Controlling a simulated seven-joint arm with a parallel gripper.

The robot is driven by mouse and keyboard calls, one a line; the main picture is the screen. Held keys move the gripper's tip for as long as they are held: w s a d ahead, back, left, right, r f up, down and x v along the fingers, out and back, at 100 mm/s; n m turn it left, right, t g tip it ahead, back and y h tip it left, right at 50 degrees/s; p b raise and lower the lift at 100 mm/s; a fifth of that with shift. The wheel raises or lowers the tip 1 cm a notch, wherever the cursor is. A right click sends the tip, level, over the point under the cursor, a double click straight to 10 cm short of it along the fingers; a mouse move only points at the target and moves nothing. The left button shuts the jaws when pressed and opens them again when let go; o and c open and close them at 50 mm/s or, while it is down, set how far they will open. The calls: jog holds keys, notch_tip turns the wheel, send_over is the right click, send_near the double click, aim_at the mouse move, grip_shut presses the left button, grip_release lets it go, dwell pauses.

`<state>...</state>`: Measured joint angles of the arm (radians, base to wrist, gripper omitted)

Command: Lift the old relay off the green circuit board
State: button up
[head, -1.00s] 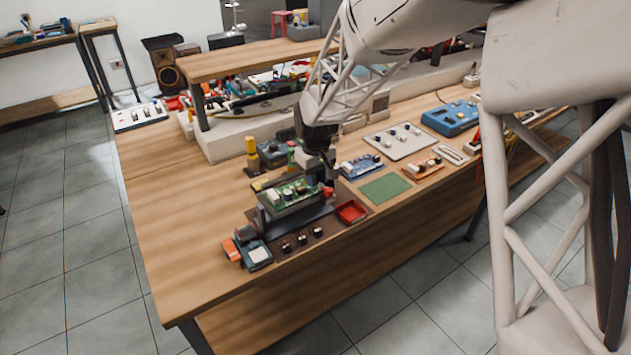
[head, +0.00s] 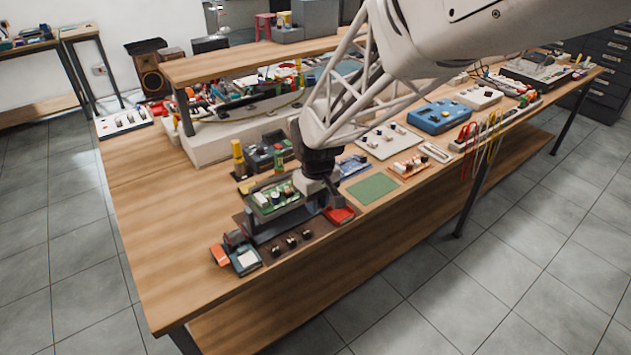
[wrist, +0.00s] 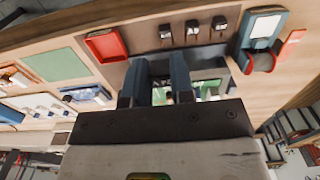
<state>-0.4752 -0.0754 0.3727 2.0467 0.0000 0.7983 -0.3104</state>
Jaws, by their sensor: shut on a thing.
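The green circuit board (head: 268,198) lies in a dark holder near the front edge of the bench, with small parts on it. My gripper (head: 334,200) points down at the right end of the board, close to the red tray. Part of the board (wrist: 212,91) shows beside the right finger.
The red tray (wrist: 107,45) lies just beside the holder. Several dark small parts (head: 291,243) stand in front of it, with a blue-grey device (head: 245,260) at the left. A green mat (head: 373,187) lies right of the tray. Bare wood lies left of the holder.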

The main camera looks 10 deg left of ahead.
jog(key=shift+s+d+r, duration=0.1)
jog(key=shift+s+d, duration=0.3)
jog(key=shift+s, duration=0.4)
jog(key=shift+s+d+r, duration=0.1)
jog(key=shift+s+d, duration=0.3)
jog(key=shift+s, duration=0.35)
jog(key=shift+r, duration=0.15)
jog(key=shift+r, duration=2.1)
jog(key=shift+r, duration=0.2)
